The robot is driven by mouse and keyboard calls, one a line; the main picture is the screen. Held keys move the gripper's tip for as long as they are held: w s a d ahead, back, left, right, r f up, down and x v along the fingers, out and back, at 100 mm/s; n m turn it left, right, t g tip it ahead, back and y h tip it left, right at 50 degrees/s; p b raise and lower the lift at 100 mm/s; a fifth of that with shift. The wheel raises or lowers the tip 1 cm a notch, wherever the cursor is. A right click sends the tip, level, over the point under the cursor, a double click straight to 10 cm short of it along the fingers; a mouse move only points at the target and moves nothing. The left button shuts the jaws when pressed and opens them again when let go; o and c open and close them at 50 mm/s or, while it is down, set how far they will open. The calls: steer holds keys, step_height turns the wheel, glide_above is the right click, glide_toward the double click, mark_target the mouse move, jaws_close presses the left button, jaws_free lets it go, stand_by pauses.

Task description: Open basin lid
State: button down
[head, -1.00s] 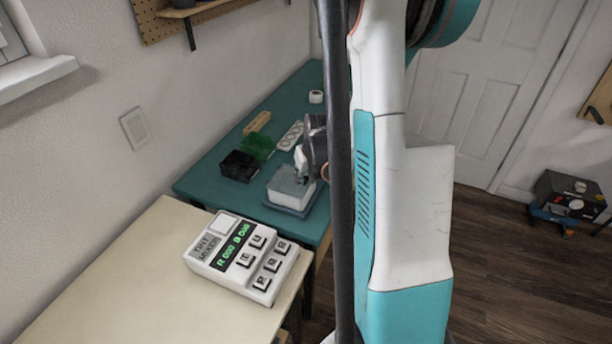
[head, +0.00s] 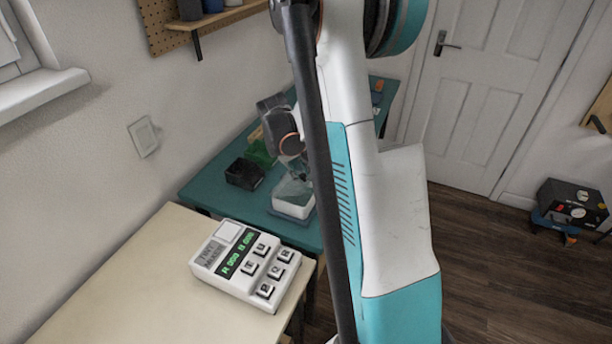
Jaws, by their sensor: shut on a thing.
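The basin (head: 291,208) is a small white box on the teal table, partly hidden by my arm on its right. Its grey, see-through lid (head: 291,188) looks tilted up above the box, with its far side hidden behind my gripper and arm. My gripper (head: 302,174) is above the basin and appears shut on the lid's upper part. The fingertips are small and partly covered by the arm, so the exact hold is unclear.
A black open box (head: 244,173) and a green item (head: 262,153) stand left of the basin on the teal table (head: 228,202). A white button device (head: 246,264) sits on the cream table (head: 150,270) in front.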

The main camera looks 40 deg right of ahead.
steer(key=w+a+r+g, duration=0.2)
steer(key=w+a, duration=0.3)
steer(key=w, duration=0.5)
steer(key=shift+w+r+h+p, duration=0.35)
steer(key=shift+r+h+p, duration=0.05)
steer(key=shift+p, duration=0.05)
steer(key=c, duration=1.6)
jaws_free()
steer(key=shift+c, duration=0.2)
steer(key=shift+o, duration=1.1)
steer(key=shift+w+a, duration=0.1)
steer(key=shift+w, duration=0.05)
steer(key=shift+d+r, duration=0.1)
steer(key=shift+d, duration=0.2)
